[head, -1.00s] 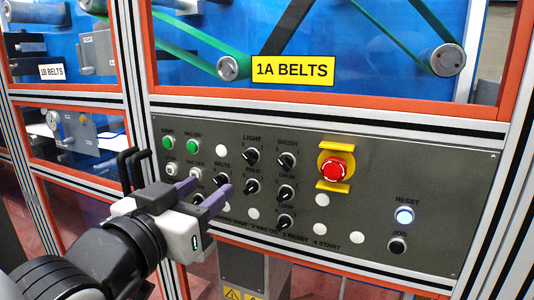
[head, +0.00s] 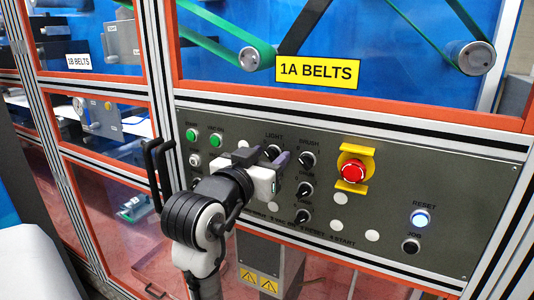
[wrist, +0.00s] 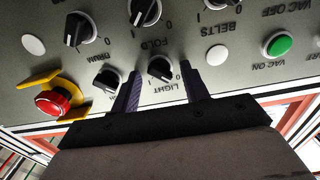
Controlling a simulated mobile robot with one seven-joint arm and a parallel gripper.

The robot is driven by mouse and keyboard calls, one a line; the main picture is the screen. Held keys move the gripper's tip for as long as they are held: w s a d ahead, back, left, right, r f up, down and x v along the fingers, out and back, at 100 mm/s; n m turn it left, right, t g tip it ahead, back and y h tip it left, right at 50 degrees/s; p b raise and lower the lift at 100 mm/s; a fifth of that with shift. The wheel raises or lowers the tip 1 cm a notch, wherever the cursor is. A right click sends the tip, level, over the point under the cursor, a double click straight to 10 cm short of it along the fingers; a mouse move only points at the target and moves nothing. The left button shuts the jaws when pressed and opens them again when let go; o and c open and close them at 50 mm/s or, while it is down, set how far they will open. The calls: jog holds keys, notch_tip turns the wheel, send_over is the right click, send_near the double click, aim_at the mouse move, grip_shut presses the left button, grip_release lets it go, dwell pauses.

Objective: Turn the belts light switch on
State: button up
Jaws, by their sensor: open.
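The LIGHT switch (head: 273,152) is a black rotary knob on the grey panel, in the upper row below the 1A BELTS sign (head: 317,71). In the wrist view, which sees the panel upside down, the LIGHT knob (wrist: 161,68) shows between the fingertips, with its label just below. My gripper (head: 263,159) is open in front of this knob, with one purple finger to each side. It also shows in the wrist view (wrist: 162,75). I cannot tell whether the fingers touch the knob. The exact direction of its pointer is unclear.
Other knobs stand close by: BRUSH (head: 307,159), DRUM (wrist: 108,80) and FOLD (wrist: 144,12). A red emergency stop (head: 353,171) on a yellow guard is to the right. Green buttons (head: 216,140) are to the left.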

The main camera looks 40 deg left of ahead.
jog(key=shift+c, duration=0.5)
jog(key=c, duration=0.8)
jog(key=shift+f+m+b, duration=0.15)
jog(key=shift+m+b, duration=0.25)
jog(key=shift+b, duration=0.05)
jog(key=m+b, duration=0.3)
jog(key=m, duration=0.1)
jog(key=shift+f+b, duration=0.15)
jog(key=shift+b, duration=0.15)
jog(key=m+b, duration=0.3)
jog(key=m, duration=0.1)
jog(key=shift+d+m+b, duration=0.1)
jog(key=shift+m+b, duration=0.2)
jog(key=shift+b, duration=0.05)
jog(key=shift+c, duration=0.4)
jog(key=m+b, duration=0.3)
jog(key=m, duration=0.1)
jog(key=shift+f, duration=0.1)
grip_shut()
grip_release()
jog(key=m+b, duration=0.2)
jog(key=m, duration=0.2)
jog(key=shift+o, duration=0.2)
jog(key=shift+m+b, duration=0.3)
jog(key=shift+m, duration=0.1)
